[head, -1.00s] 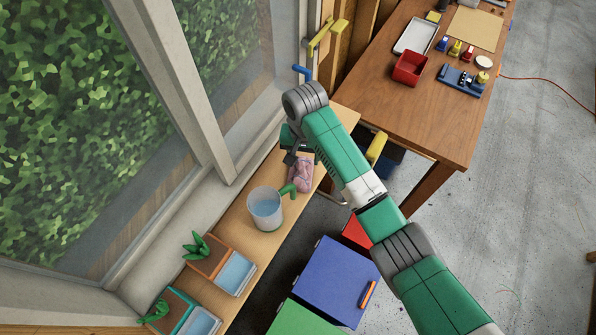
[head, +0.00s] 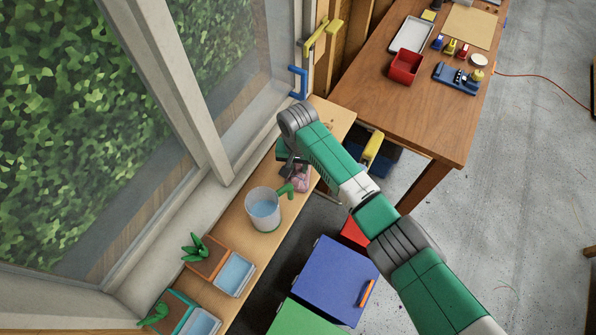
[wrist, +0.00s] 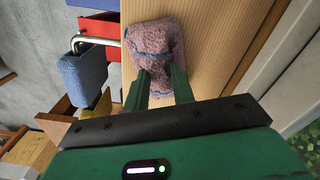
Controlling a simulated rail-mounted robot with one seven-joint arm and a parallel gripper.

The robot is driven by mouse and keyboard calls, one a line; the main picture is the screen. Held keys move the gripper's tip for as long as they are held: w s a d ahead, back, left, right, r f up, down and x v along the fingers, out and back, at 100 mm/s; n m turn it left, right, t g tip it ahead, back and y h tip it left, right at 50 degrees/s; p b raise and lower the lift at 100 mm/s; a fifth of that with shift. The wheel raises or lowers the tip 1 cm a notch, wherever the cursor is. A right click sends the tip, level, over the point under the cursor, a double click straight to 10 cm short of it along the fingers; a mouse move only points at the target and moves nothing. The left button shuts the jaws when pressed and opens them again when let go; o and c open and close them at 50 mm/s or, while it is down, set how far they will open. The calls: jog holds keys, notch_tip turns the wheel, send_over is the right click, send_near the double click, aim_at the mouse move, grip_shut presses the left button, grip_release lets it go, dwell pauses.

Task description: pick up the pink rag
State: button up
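The pink rag (head: 301,183) lies on the wooden window bench, partly hidden under my arm's end in the head view. In the wrist view the rag (wrist: 153,42) is a fuzzy bundle with a thin blue stripe. My gripper (wrist: 160,75) is over the rag's near part, its two green fingers apart with some pink cloth between them. The gripper (head: 292,168) looks small and dark in the head view. I cannot tell whether the fingers touch the cloth.
A clear pot with a green handle (head: 264,210) stands on the bench close to the rag. Potted plants (head: 197,247) stand farther along. The window is beside the bench. A blue fuzzy object (wrist: 84,82) is at left in the wrist view. Blue cabinet top (head: 322,280) is below.

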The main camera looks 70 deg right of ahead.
aim_at(298, 168)
notch_tip(298, 168, up, 10)
grip_shut()
dwell(0.4)
